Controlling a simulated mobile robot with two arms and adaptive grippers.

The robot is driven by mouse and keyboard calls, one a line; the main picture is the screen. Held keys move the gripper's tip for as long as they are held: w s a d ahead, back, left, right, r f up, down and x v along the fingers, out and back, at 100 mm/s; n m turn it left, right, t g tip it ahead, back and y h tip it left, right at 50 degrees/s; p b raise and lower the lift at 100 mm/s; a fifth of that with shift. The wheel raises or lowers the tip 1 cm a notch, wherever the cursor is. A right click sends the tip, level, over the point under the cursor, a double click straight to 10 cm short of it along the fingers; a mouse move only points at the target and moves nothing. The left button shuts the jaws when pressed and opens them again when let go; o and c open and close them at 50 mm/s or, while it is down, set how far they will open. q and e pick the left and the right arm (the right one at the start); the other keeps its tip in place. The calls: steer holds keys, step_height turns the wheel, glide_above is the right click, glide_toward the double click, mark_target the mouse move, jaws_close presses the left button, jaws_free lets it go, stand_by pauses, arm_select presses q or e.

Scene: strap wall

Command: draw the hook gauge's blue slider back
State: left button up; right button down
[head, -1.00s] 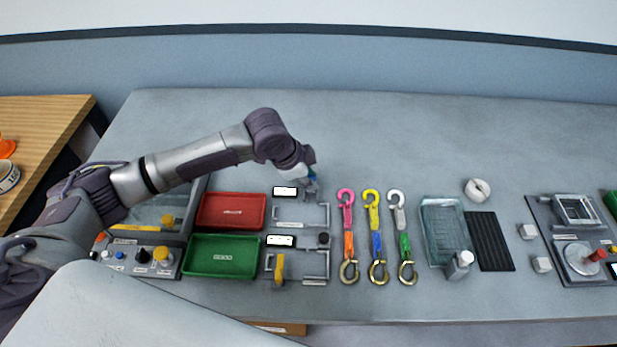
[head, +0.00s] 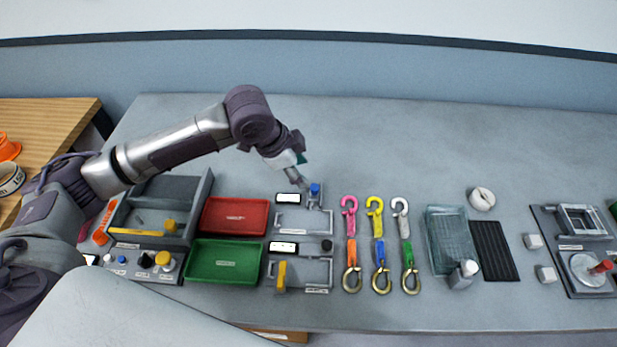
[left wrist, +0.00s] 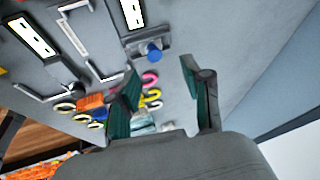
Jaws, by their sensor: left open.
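The hook gauge (head: 291,218) is a grey frame flat on the bench, with a white display at its upper left. Its blue slider (head: 315,189) stands at the upper right corner of the frame. The slider also shows in the left wrist view (left wrist: 154,53), as a blue round knob on a grey block. My left gripper (head: 304,172) is just behind and above the slider, apart from it. In the left wrist view my left gripper (left wrist: 160,80) is open and empty, with dark green finger pads. My right gripper is not in view.
A second gauge with a yellow handle (head: 281,276) lies in front. The red tray (head: 235,216) and green tray (head: 224,261) are to the left. Several coloured straps with hooks (head: 377,245) lie to the right. The bench behind is clear.

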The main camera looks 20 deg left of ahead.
arm_select(q)
steer(key=shift+v, duration=2.05)
